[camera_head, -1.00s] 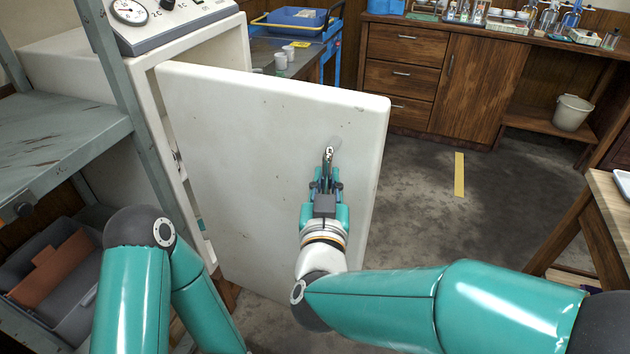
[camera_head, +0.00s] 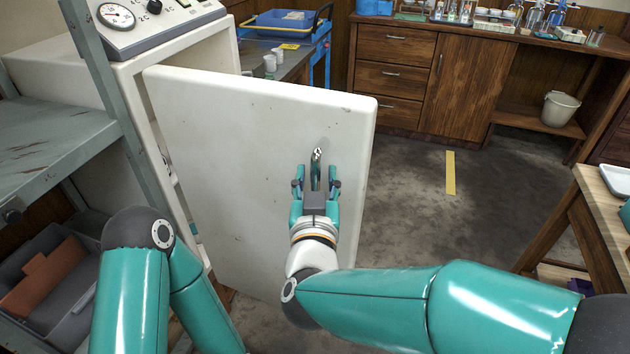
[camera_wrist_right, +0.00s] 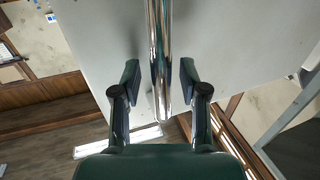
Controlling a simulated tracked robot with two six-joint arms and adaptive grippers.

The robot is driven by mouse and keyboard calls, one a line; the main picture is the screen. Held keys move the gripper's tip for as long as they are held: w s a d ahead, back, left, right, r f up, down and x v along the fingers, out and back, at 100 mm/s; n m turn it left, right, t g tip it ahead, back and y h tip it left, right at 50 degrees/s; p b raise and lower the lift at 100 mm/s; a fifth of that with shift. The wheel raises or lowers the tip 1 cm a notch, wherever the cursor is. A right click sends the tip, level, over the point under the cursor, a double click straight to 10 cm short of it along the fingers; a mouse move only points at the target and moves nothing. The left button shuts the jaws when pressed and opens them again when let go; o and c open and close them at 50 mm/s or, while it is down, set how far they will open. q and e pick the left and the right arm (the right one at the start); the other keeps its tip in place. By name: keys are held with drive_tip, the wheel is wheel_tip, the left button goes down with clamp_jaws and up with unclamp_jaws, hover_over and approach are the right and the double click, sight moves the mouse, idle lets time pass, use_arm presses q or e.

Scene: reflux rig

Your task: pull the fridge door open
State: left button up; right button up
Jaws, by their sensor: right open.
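The white fridge door (camera_head: 245,150) stands part-way open, swung out from the white fridge body (camera_head: 55,75) at the left. Its chrome handle (camera_head: 317,156) is a vertical bar near the door's free edge. My right gripper (camera_head: 316,184) is open at the handle. In the right wrist view the handle (camera_wrist_right: 159,60) runs between the two fingers (camera_wrist_right: 158,85), with a gap on each side. My left arm shows at the lower left; its gripper is out of view.
A grey metal shelf (camera_head: 50,150) stands close on the left, with a grey bin (camera_head: 65,290) below. A wooden table (camera_head: 590,210) is at the right. The floor (camera_head: 420,190) beyond the door is clear, with a yellow strip (camera_head: 450,172). Wooden cabinets (camera_head: 465,85) stand behind.

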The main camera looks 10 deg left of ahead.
sight(318, 121)
wheel_tip(318, 121, up, 9)
drive_tip(key=shift+r, duration=0.1)
idle(0.3)
